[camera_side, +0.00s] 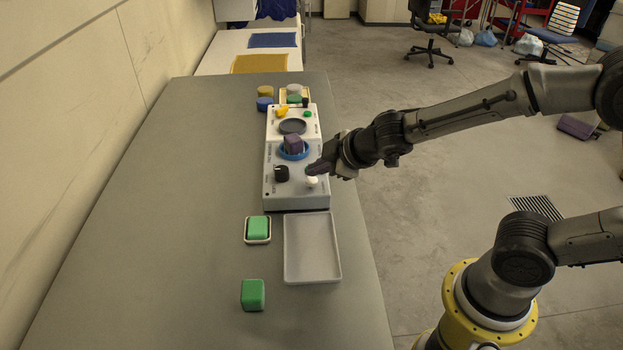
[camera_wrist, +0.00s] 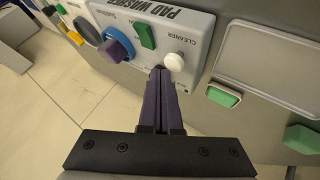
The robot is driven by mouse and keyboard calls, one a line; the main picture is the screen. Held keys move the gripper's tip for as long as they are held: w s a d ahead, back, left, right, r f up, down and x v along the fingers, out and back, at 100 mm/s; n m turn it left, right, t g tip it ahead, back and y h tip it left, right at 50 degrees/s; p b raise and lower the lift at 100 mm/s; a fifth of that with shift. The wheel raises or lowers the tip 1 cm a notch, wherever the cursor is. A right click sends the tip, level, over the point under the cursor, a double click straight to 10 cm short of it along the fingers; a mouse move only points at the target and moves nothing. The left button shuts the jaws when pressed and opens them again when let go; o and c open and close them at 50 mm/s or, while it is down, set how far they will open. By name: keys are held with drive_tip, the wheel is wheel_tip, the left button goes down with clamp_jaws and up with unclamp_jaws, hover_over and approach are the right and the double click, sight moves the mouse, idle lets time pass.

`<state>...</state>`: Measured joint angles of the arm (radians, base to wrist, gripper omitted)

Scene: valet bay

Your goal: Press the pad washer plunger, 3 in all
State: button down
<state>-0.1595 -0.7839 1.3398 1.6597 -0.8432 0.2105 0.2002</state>
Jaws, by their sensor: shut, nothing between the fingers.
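The pad washer (camera_side: 271,195) is a pale grey box on the table, with its name printed on top in the wrist view (camera_wrist: 205,20). A white round plunger (camera_side: 312,182) stands at its near right corner. The same white knob shows in the wrist view (camera_wrist: 174,62), beside the word CLEANER. A purple block (camera_side: 293,143) sits in the washer's blue ring (camera_side: 281,154). My gripper (camera_side: 311,170) is shut and empty, its purple fingertips (camera_wrist: 160,72) low over the washer, right beside the plunger. I cannot tell whether they touch it.
A shallow grey tray (camera_side: 290,270), a green block on a small dish (camera_side: 247,236) and a loose green block (camera_side: 253,295) lie nearer. Coloured pieces (camera_side: 265,91) crowd the far end. The table's left side is clear.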

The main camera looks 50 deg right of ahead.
drive_tip(key=shift+r, duration=0.2)
drive_tip(key=shift+r, duration=2.45)
idle(1.0)
wheel_tip(320, 180, up, 4)
idle(0.5)
drive_tip(key=shift+f, duration=0.15)
drive_tip(key=shift+f, duration=4.3)
